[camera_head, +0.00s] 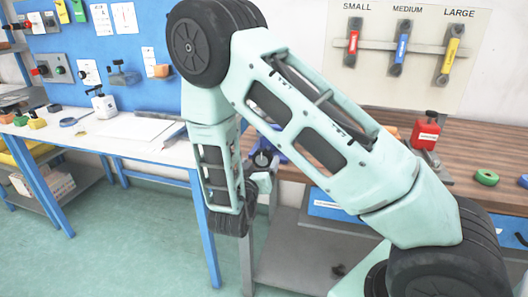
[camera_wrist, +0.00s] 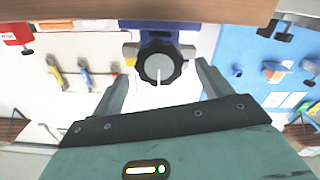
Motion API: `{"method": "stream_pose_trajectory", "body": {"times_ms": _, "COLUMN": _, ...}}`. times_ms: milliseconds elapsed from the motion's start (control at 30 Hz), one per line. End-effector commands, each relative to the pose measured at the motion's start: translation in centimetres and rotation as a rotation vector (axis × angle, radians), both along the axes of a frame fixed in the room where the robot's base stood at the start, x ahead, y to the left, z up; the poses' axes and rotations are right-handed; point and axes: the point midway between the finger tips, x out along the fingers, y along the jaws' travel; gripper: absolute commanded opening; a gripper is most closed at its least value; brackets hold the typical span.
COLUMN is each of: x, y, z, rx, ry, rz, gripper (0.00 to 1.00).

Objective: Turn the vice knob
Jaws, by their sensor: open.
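The vice knob (camera_wrist: 159,64) is a round black lobed knob with a grey face and a thin pale bar or line on it. It is at the top middle of the wrist view, on the front of the blue and grey vice (camera_wrist: 158,31), under the table edge as pictured. My gripper (camera_wrist: 161,68) is open, with one finger on each side of the knob and visible gaps to both. I cannot tell whether the fingertips reach the knob's depth. In the head view the vice (camera_head: 281,151) is mostly hidden behind my arm, and the knob (camera_head: 262,160) shows only small and dark.
A blue-legged table (camera_head: 160,154) stands at left. A tool panel (camera_head: 404,60) hangs behind. Green floor lies open between the tables.

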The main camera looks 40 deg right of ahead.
Motion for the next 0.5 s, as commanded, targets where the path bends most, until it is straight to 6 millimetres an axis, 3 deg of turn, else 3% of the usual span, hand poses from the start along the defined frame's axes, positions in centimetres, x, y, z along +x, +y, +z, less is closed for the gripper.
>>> {"method": "stream_pose_trajectory", "body": {"times_ms": 200, "x": 2.4, "y": -3.2, "z": 0.1, "rx": 0.0, "ry": 0.0, "rz": -0.002, "gripper": 0.78}}
{"method": "stream_pose_trajectory", "body": {"times_ms": 500, "x": 3.8, "y": -5.0, "z": 0.0, "rx": 0.0, "ry": 0.001, "rz": 0.001, "gripper": 0.78}}
